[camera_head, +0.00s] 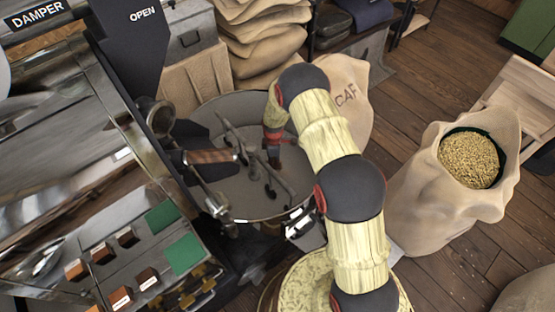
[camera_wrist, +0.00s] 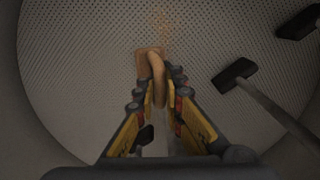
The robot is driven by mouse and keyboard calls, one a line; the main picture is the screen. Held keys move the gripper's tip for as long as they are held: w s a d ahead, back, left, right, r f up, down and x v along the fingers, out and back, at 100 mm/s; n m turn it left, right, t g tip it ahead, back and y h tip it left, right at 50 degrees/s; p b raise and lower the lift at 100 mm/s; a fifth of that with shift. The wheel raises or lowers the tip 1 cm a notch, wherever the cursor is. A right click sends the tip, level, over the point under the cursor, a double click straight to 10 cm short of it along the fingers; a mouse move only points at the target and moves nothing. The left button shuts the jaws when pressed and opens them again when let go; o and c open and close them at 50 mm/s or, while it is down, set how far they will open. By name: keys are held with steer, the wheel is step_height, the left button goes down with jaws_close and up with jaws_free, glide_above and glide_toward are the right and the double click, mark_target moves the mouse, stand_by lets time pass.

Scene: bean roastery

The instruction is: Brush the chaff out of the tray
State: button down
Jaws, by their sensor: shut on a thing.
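The tray (camera_head: 240,187) is a round, dark grey pan with stirring arms, at the centre of the head view. Its perforated floor (camera_wrist: 85,60) fills much of the wrist view. My gripper (camera_wrist: 158,92) reaches down inside the tray and is shut on a wooden brush (camera_wrist: 156,68) with a curved tan handle. The brush's flat block is low at the perforated floor; contact cannot be told. Faint tan specks that look like chaff (camera_wrist: 161,22) lie beyond the brush. In the head view my gripper (camera_head: 273,157) is small and dark, and the brush cannot be made out.
A stirring arm with a dark paddle (camera_wrist: 234,74) lies right of my gripper in the wrist view; another paddle (camera_wrist: 299,22) is farther right. The roaster panel (camera_head: 130,265) stands left of the tray. A sack of beans (camera_head: 440,185) stands right, with wooden floor around it.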

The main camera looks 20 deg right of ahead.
steer(key=shift+s+a+r, duration=0.1)
steer(key=shift+s+a, duration=0.15)
steer(key=shift+a, duration=0.45)
step_height(320, 180, up, 6)
steer(key=p, duration=0.3)
steer(key=shift+p, duration=0.35)
steer(key=shift+r, duration=0.15)
step_height(320, 180, up, 3)
steer(key=shift+f+p, duration=0.1)
steer(key=shift+p, duration=0.75)
steer(key=shift+d, duration=0.1)
